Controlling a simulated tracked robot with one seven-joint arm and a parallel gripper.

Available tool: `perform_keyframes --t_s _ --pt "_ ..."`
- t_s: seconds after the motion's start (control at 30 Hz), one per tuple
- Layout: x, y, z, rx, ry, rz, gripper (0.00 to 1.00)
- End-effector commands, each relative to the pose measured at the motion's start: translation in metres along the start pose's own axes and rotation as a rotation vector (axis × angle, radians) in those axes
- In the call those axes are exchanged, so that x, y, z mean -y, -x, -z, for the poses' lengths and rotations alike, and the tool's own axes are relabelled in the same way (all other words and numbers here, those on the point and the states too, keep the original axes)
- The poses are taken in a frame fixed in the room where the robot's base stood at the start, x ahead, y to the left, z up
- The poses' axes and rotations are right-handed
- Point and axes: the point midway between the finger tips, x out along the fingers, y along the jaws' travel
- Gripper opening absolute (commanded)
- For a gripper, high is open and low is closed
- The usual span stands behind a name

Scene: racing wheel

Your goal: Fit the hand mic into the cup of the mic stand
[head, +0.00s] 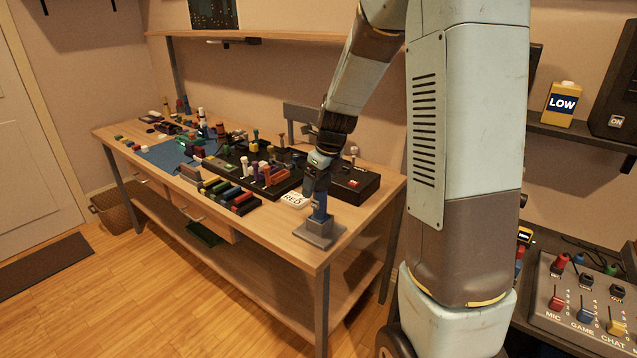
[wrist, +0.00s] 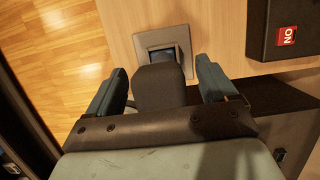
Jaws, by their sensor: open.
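The mic stand (head: 331,238) is a grey square plate with a raised cup, near the front right corner of the workbench. In the wrist view, the stand's plate (wrist: 180,36) lies just beyond my fingers. The hand mic (head: 319,210) appears as a blue body upright at the cup, its lower end seemingly inside. In the wrist view, its dark block-shaped top (wrist: 159,88) seems to sit between my fingers and hides most of the cup. My gripper (head: 319,192) points down over the stand. In the wrist view my gripper (wrist: 160,72) is open, with gaps on both sides of the dark block.
A black box with a red button (head: 353,184) stands behind the stand, to the right of my gripper. Several coloured parts crowd the workbench (head: 270,228) further left. The bench's front edge is close to the stand.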

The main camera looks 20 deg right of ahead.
Motion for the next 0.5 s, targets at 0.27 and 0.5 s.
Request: perform_keyframes --t_s 0.27,0.5 --pt "0.001 0.016 -0.001 0.003 0.0 0.002 0.85" --pt "0.001 0.061 -0.001 0.003 0.0 0.003 0.85"
